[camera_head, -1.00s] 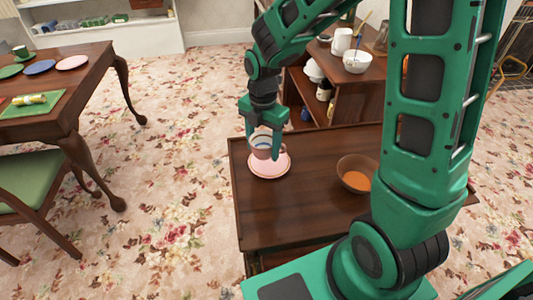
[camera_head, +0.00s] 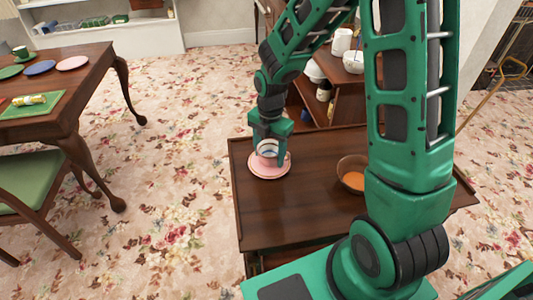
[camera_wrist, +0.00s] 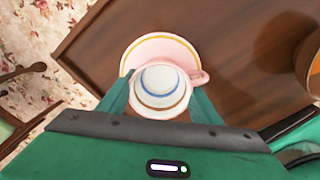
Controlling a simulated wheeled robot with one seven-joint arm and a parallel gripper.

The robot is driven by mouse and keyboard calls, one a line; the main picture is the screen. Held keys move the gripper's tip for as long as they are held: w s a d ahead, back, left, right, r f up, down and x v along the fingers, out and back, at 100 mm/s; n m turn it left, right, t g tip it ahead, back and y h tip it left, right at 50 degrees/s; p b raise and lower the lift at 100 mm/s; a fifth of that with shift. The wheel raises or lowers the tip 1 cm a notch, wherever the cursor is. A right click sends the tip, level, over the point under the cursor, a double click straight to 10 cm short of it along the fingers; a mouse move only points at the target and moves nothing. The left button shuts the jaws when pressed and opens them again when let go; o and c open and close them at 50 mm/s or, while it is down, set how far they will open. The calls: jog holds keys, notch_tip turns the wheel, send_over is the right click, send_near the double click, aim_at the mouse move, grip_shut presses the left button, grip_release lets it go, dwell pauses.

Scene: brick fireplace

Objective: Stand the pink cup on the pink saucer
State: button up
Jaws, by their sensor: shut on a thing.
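The pink cup (camera_head: 267,158) is between the fingers of my gripper (camera_head: 269,153), which is shut on it. The cup looks upright; in the wrist view its white inside with a blue ring (camera_wrist: 160,85) faces the camera and its handle points right. The pink saucer (camera_head: 268,174) lies on the dark wooden table, directly under the cup in the head view. In the wrist view the saucer's gold-lined rim (camera_wrist: 150,42) shows beyond the cup, and the cup hides its near part. I cannot tell whether the cup's base touches the saucer.
A brown bowl (camera_head: 351,180) with orange contents stands right of the saucer on the wooden table (camera_head: 290,215). A shelf unit (camera_head: 343,95) with white crockery is behind. A second table (camera_head: 85,90) with plates, and a green-seated chair (camera_head: 28,185), are at left.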

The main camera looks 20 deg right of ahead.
jog(key=o, duration=1.2)
jog(key=shift+f, duration=0.1)
jog(key=shift+c, duration=0.2)
notch_tip(320, 180, up, 12)
jog(key=s+d+r+m, duration=0.3)
jog(key=s+d+m, duration=0.3)
jog(key=m, duration=0.2)
jog(key=s+d+r+m, duration=0.3)
jog(key=s+d+m, duration=0.3)
jog(key=d+m, duration=0.1)
jog(key=s+d+m, duration=0.3)
jog(key=s+m, duration=1.1)
jog(key=m, duration=0.2)
jog(key=shift+s+d, duration=0.15)
jog(key=shift+d, duration=0.25)
